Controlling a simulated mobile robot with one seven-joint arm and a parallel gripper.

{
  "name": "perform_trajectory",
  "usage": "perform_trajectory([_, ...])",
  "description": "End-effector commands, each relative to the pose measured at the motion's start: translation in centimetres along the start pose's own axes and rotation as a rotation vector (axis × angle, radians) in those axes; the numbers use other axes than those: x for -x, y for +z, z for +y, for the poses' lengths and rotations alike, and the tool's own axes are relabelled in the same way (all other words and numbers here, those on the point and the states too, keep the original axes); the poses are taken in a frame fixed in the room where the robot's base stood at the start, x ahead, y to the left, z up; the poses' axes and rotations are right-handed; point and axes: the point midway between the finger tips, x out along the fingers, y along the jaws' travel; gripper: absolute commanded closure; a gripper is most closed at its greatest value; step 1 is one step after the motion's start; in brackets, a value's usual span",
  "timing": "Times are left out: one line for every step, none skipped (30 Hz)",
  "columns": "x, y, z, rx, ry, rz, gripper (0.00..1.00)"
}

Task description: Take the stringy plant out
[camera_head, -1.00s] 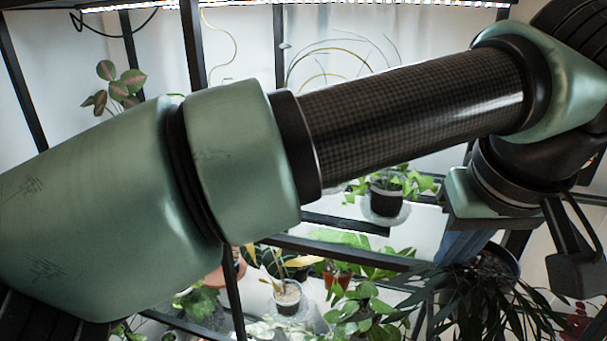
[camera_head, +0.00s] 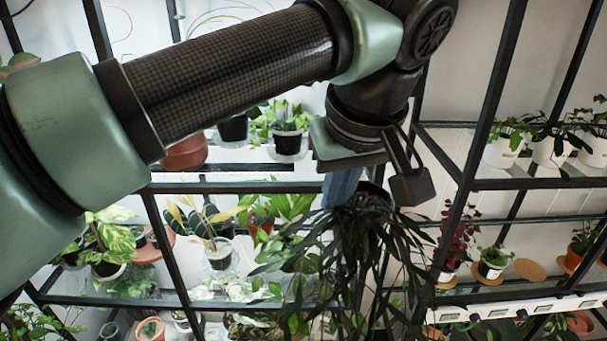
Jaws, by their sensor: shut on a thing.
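The stringy plant (camera_head: 350,245) has long, thin, dark drooping leaves and hangs in the middle right of the head view. Its pot (camera_head: 384,196) is dark and partly hidden by the leaves and by my gripper. My gripper (camera_head: 343,188) comes down from above and is shut on the pot's near left rim. The fingertips are partly hidden among the leaves. The plant is in front of the black shelf frame, and its leaves cover part of the shelves behind.
A black metal rack (camera_head: 235,188) with several potted plants stands behind. Another rack (camera_head: 545,183) with white pots is at right. A black upright (camera_head: 460,195) stands close to the plant's right side. Small pots fill the lower shelves.

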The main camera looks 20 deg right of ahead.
Motion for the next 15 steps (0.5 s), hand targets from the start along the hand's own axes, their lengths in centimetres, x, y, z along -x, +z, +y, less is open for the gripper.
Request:
perform_trajectory([0.0,0.8,-0.3,0.000,0.000,0.004,1.00])
perform_trajectory([0.2,1.2,-0.4,-0.001,-0.001,0.005,1.00])
perform_trajectory([0.5,1.7,-0.5,-0.002,0.000,0.003,1.00])
perform_trajectory([0.7,2.1,-0.6,-0.001,0.001,0.003,1.00])
perform_trajectory([0.8,2.5,-0.8,0.000,0.001,0.003,1.00])
perform_trajectory([1.1,3.1,-0.9,-0.001,-0.001,0.004,1.00])
perform_trajectory([1.2,3.5,-1.1,-0.002,-0.001,0.005,1.00])
perform_trajectory([1.4,3.8,-1.2,0.000,-0.001,0.005,1.00])
perform_trajectory([1.7,4.4,-1.3,-0.001,-0.001,0.005,1.00])
perform_trajectory([1.9,4.8,-1.4,-0.001,-0.001,0.006,1.00])
perform_trajectory([2.0,5.2,-1.6,-0.001,-0.001,0.005,1.00])
perform_trajectory([2.2,5.8,-1.7,-0.001,-0.002,0.004,1.00])
perform_trajectory([2.4,6.1,-1.8,-0.001,-0.002,0.005,1.00])
perform_trajectory([2.6,6.5,-2.0,0.000,-0.001,0.005,1.00])
perform_trajectory([2.8,7.0,-2.1,0.000,-0.001,0.004,1.00])
